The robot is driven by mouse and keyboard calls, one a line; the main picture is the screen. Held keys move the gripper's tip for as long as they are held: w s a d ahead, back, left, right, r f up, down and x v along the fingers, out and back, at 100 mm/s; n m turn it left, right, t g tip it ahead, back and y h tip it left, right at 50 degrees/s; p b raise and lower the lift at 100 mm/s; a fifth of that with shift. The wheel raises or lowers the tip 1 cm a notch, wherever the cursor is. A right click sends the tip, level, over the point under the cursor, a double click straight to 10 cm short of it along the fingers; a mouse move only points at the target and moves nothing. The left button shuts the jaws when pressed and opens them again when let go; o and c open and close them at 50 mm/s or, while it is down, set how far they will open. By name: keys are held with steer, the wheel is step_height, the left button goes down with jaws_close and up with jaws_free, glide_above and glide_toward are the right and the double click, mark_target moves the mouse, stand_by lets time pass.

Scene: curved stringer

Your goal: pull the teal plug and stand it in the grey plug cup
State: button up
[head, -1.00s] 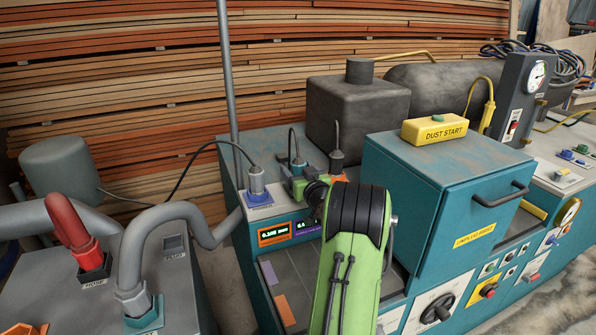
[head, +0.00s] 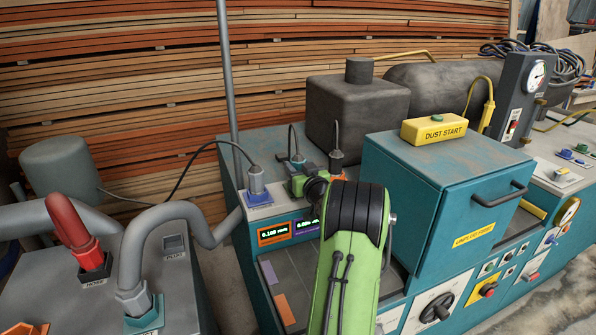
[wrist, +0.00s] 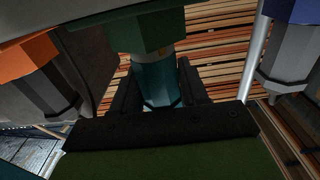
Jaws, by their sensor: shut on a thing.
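The teal plug (wrist: 158,82) stands between my gripper's dark fingers (wrist: 156,90) in the wrist view, and my gripper is shut on it. A green block (wrist: 138,32) meets the plug's end there; I cannot tell how deep the plug sits in it. In the head view, the teal plug (head: 297,158) shows behind my gripper (head: 300,178), upright with its cord rising. The grey plug cup (head: 174,243), a square holder marked PLUG, is on the grey cabinet at left and looks empty.
A grey plug in a blue socket (head: 257,199) stands left of the teal plug. Another in an orange socket (head: 336,156) stands right. A red hose end (head: 68,220) and a grey hose (head: 140,250) rise beside the cup. The teal box (head: 440,190) stands at right.

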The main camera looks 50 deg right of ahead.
step_height(320, 180, up, 17)
steer(key=p, duration=0.4)
